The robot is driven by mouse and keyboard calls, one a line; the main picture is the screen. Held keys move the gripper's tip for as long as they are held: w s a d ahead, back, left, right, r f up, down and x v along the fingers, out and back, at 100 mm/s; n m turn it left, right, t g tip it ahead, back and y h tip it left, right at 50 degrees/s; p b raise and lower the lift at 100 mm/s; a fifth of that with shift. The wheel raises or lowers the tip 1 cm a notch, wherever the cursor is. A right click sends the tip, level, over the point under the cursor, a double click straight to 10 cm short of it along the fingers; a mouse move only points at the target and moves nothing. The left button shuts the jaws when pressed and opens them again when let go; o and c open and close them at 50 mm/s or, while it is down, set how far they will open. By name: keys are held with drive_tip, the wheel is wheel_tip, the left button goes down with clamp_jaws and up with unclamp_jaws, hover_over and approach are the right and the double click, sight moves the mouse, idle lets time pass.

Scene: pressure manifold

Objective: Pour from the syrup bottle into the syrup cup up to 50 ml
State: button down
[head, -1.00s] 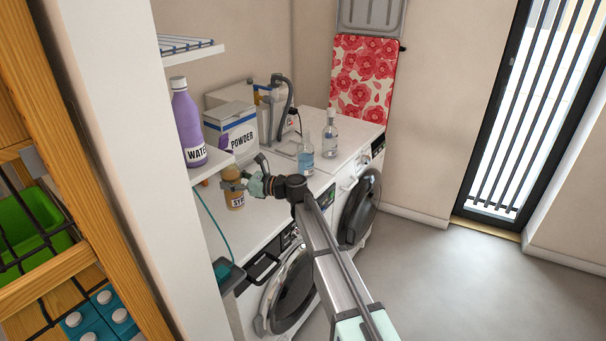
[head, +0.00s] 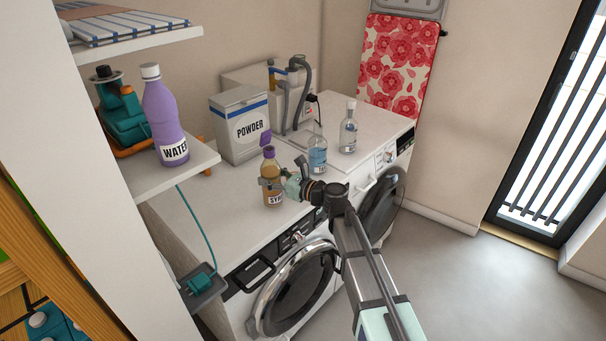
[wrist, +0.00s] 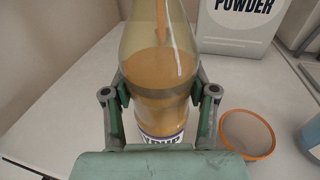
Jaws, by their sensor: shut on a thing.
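The syrup bottle (head: 272,190) is amber and see-through, with a purple top and a label partly reading "SY". It is upright over the white washer top; I cannot tell whether its base touches. My gripper (wrist: 160,91) is shut on the bottle's middle, one finger on each side. The wrist view shows brown syrup inside the bottle (wrist: 158,72), while its top is out of that frame. An orange-rimmed cup (wrist: 247,134), probably the syrup cup, stands right of the bottle in the wrist view. It looks empty. I cannot make it out in the head view.
A white powder box (head: 239,125) stands behind the bottle. A purple water bottle (head: 164,115) sits on a shelf (head: 205,158) at left. Some washer top is bare in front.

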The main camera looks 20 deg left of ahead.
sight(275, 192)
drive_tip(key=shift+w, duration=0.15)
drive_tip(key=shift+r+m, duration=0.15)
drive_tip(key=shift+m, duration=0.25)
drive_tip(key=shift+r+m+p, duration=0.15)
drive_tip(key=shift+m+p, duration=0.45)
drive_tip(key=shift+m+y+p, duration=0.4)
drive_tip(key=shift+m+y, duration=0.1)
drive_tip(key=shift+m, duration=0.7)
drive_tip(key=shift+w+d+f+m+t+y+p, duration=0.15)
drive_tip(key=shift+f+m, duration=0.1)
drive_tip(key=shift+m, duration=0.6)
drive_tip(key=shift+w+f+m+t+y+p, duration=0.15)
drive_tip(key=shift+f+m, duration=0.1)
drive_tip(key=shift+m, duration=0.6)
drive_tip(key=shift+s+f+m+t, duration=0.3)
drive_tip(key=shift+s+f+m, duration=0.05)
drive_tip(key=shift+m, duration=0.55)
drive_tip(key=shift+s+a+f+m, duration=0.3)
drive_tip(key=shift+f+m, duration=0.15)
drive_tip(key=shift+m, duration=0.35)
drive_tip(key=shift+s+a+f+m+t+y, duration=0.1)
drive_tip(key=shift+s+f+m+t+y, duration=0.2)
drive_tip(key=shift+m, duration=0.45)
drive_tip(key=shift+s+a+f+m+t, duration=0.1)
drive_tip(key=shift+f+m+t, duration=0.3)
drive_tip(key=shift+m, duration=0.35)
idle(0.8)
